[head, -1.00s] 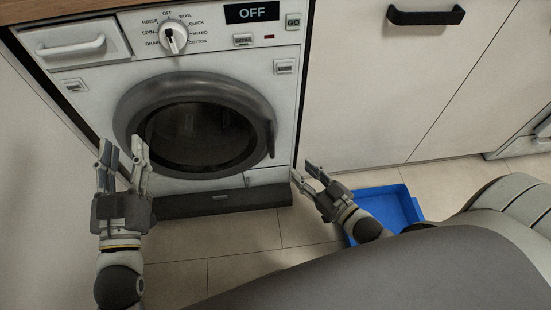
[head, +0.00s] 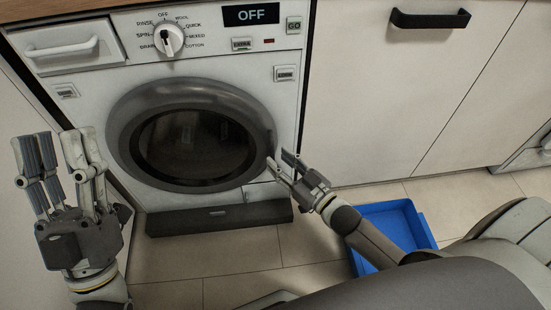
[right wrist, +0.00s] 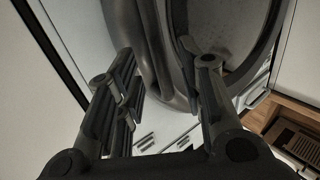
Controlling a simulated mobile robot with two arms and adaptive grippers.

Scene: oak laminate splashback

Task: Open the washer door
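The washer (head: 215,75) stands at the left with its round grey-rimmed door (head: 120,130) closed. The door's dark handle (head: 270,143) is at the right edge of the rim. My right gripper (head: 280,160) is open, its fingertips close to the lower end of the handle. In the right wrist view, its spread fingers (right wrist: 165,75) have the door rim (right wrist: 155,45) and what looks like the handle (right wrist: 187,65) beyond and between them. I cannot tell whether they touch. My left gripper (head: 57,148) is open and empty, left of the door.
A blue tray (head: 425,228) lies on the tiled floor at the right, partly behind my right arm. White cabinet fronts (head: 400,100) with a black handle (head: 430,19) stand right of the washer. A dark plinth (head: 218,219) runs under the washer.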

